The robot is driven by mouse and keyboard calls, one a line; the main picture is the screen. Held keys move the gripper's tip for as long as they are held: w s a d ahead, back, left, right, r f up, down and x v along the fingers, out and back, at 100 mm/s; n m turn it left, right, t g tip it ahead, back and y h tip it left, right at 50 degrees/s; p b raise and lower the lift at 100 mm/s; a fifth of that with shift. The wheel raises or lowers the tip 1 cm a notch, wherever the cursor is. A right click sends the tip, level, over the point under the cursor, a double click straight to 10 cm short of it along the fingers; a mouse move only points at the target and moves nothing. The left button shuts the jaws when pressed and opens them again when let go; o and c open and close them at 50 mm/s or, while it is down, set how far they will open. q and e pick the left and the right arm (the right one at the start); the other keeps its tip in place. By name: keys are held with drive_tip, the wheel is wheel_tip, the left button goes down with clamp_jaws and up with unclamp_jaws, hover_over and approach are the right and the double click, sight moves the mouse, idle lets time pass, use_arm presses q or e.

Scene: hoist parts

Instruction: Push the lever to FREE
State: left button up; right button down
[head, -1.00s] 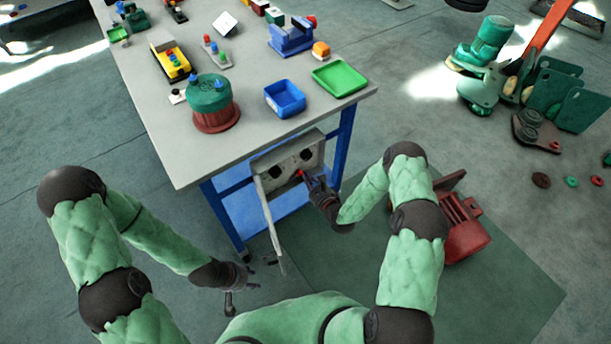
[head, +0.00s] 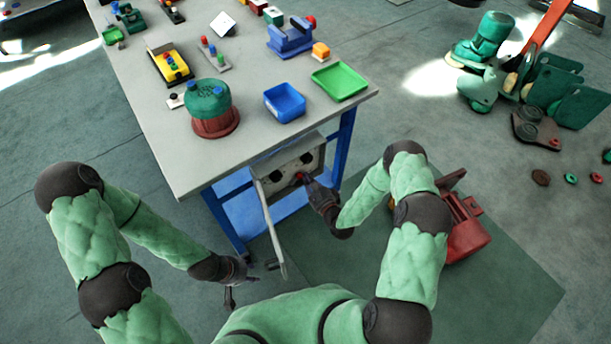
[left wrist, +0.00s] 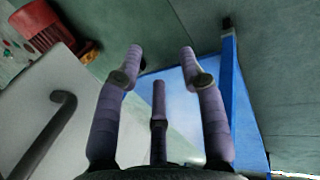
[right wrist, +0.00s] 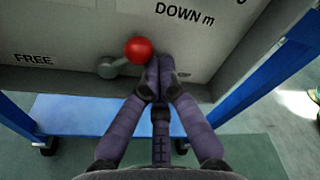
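The lever is a short grey arm with a red ball knob (right wrist: 138,50). In the right wrist view it slants up to the right from its pivot on a light panel (right wrist: 60,35), with FREE printed at left and DOWN at upper right. The red knob also shows in the head view (head: 299,176). My right gripper (right wrist: 160,62) has its fingertips together, just right of the knob; whether they touch it is unclear. It also shows in the head view (head: 308,184). My left gripper (left wrist: 160,55) is open and empty, low beside the opened panel door (head: 268,225).
The panel box hangs below the front edge of the workbench (head: 180,150), which carries trays and parts. Blue bench legs (head: 347,135) stand near the box. A red machine part (head: 466,225) lies on the floor at right. A curved handle (left wrist: 45,130) shows in the left wrist view.

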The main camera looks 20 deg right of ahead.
sight(288, 176)
drive_tip(key=shift+a+r+n, duration=0.1)
drive_tip(key=shift+r+n, duration=0.25)
drive_tip(key=shift+n, duration=0.35)
drive_tip(key=shift+a+r+n, duration=0.15)
drive_tip(key=shift+r+n, duration=0.05)
drive_tip(key=shift+n, duration=0.2)
drive_tip(key=shift+s+a+r+n+t+p, duration=0.2)
drive_tip(key=shift+s+a+r+n+p, duration=0.15)
drive_tip(key=shift+a+r+n, duration=0.4)
drive_tip(key=shift+s+a+r+n+t+p, duration=0.2)
drive_tip(key=shift+s+a+r+n+p, duration=0.15)
drive_tip(key=shift+a+n, duration=0.55)
use_arm(q)
drive_tip(key=shift+w+r, duration=0.35)
drive_tip(key=shift+r, duration=0.3)
use_arm(e)
drive_tip(key=shift+s+a, duration=0.2)
drive_tip(key=shift+a, duration=0.3)
drive_tip(key=shift+s+a, duration=0.15)
drive_tip(key=shift+a, duration=0.45)
drive_tip(key=shift+f, duration=0.1)
